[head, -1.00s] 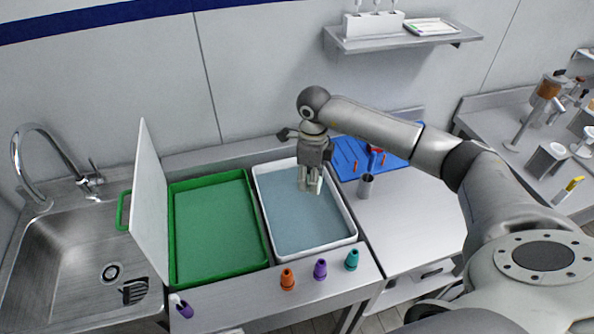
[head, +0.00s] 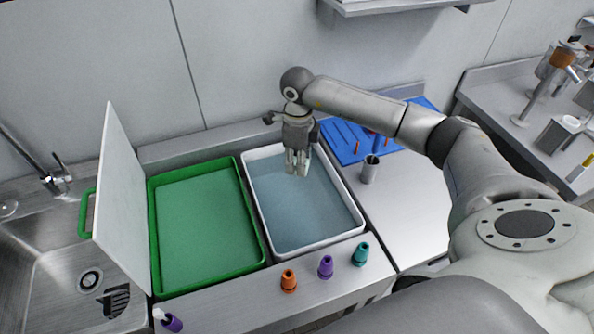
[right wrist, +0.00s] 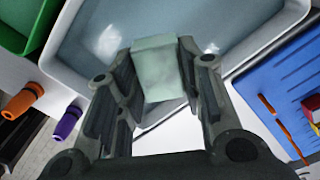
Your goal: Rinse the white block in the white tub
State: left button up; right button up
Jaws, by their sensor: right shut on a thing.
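The white tub (head: 321,243) stands right of the green tray and holds bluish water (head: 305,215). Its rim also shows in the right wrist view (right wrist: 62,72). My right gripper (head: 297,170) points down over the back part of the tub. In the right wrist view it is shut on the white block (right wrist: 158,68), which looks pale green-white between the two fingers. In the head view the fingers mostly hide the block. I cannot tell whether the block touches the water. My left gripper is not in view.
A green tray (head: 205,225) with an upright white board (head: 122,205) is left of the tub. A metal cup (head: 369,170) and blue rack (head: 350,150) are to the right. A sink (head: 50,285) is far left.

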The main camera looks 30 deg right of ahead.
jog(key=shift+w+f+b, duration=0.2)
jog(key=shift+f+b, duration=0.35)
jog(key=shift+f, duration=0.65)
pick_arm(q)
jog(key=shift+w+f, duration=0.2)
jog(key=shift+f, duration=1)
pick_arm(e)
jog(key=shift+f, duration=0.1)
jog(key=shift+s+f, duration=0.1)
jog(key=shift+f+b, duration=3.8)
jog(key=shift+f, duration=2.2)
pick_arm(q)
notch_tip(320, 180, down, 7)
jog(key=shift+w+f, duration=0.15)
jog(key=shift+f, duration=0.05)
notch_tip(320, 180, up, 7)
jog(key=p, duration=0.7)
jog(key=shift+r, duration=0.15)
pick_arm(e)
jog(key=shift+r, duration=5.8)
